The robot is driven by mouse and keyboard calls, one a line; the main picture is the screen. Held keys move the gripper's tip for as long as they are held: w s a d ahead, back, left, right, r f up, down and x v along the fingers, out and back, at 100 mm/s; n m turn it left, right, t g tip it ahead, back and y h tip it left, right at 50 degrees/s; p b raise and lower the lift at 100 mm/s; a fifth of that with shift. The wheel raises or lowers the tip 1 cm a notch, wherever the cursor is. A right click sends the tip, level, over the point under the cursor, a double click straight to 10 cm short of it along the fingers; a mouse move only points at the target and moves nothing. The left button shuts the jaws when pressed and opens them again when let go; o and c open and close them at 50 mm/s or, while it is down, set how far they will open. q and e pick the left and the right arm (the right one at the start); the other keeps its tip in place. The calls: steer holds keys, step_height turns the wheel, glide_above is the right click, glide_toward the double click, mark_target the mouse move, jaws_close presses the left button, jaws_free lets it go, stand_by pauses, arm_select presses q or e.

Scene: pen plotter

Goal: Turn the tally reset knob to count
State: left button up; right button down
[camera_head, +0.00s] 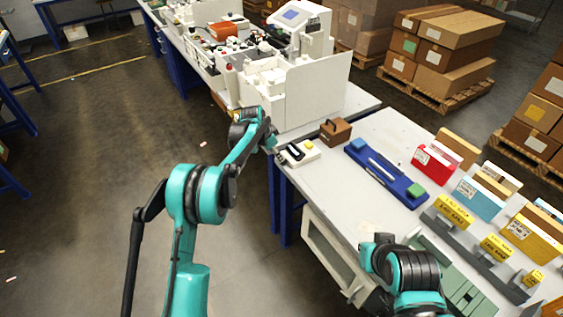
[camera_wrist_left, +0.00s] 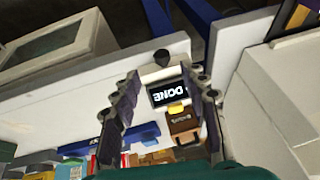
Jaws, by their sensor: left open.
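The tally device is a small white box (camera_head: 305,152) on the near edge of the bench, with a dark display and a yellow part on top. In the left wrist view its black knob (camera_wrist_left: 162,57) sits on the white base, beside a display (camera_wrist_left: 168,93) whose upside-down text reads DONE. The knob's exact setting is too small to read. My left gripper (camera_wrist_left: 162,73) is open, with its two fingers on either side of the device and nothing between them held. In the head view the left gripper (camera_head: 271,141) is close to the device's left end. My right gripper's fingers do not show.
A brown box (camera_head: 335,131) stands just behind the device. A blue tray (camera_head: 385,174) lies to its right, then red, yellow and blue boxes. A large white machine (camera_head: 310,92) stands to the left on the adjoining bench.

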arm_select(q)
steer(key=b+x, duration=0.2)
steer(key=x, duration=0.6)
steer(key=shift+w+a, duration=0.1)
jaws_close()
